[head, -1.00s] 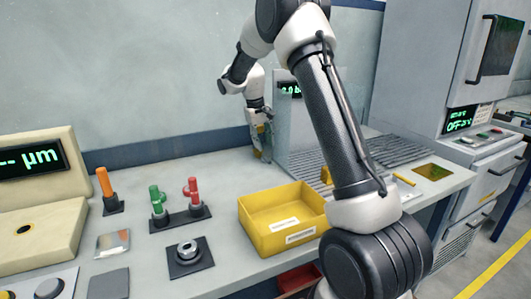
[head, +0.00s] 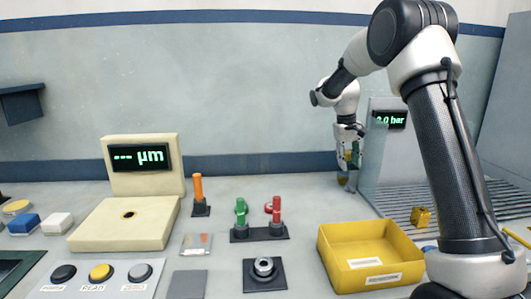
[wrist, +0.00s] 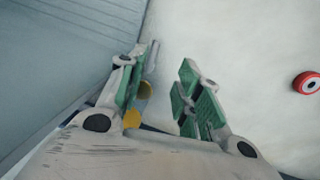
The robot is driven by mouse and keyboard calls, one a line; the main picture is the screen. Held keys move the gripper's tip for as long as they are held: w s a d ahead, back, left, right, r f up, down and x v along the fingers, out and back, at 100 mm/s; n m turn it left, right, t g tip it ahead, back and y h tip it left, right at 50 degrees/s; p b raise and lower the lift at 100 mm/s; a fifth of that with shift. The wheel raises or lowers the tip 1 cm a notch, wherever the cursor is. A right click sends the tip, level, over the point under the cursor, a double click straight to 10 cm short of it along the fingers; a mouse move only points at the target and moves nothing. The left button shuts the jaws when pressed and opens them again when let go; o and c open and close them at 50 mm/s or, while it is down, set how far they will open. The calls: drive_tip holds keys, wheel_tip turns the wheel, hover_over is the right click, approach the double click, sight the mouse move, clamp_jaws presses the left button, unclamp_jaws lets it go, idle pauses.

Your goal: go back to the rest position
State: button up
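My gripper (head: 350,158) hangs over the back of the bench, just left of the panel with the "0.0 bar" display (head: 390,119). In the head view a yellowish bit (head: 343,179) shows right below the fingers. I cannot tell whether it touches them.
A yellow bin (head: 335,275) stands at the front right. A gauge with a "--- µm" display (head: 140,158), green post (head: 241,216), red post (head: 276,213) and orange post (head: 198,190) stand left. A button panel (head: 100,288) lies front left. A red ring (wrist: 306,82) shows in the wrist view.

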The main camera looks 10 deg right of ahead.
drive_tip(key=s+r+t+y, duration=0.1)
drive_tip(key=s+r, duration=0.3)
drive_tip(key=s, duration=1.5)
drive_tip(key=s+a+r+t+y, duration=0.1)
drive_tip(key=s+r+t, duration=0.2)
drive_tip(key=s, duration=1.7)
drive_tip(key=shift+s+a+r+t, duration=0.25)
drive_tip(key=shift+r+t, duration=0.05)
drive_tip(key=shift+r, duration=0.7)
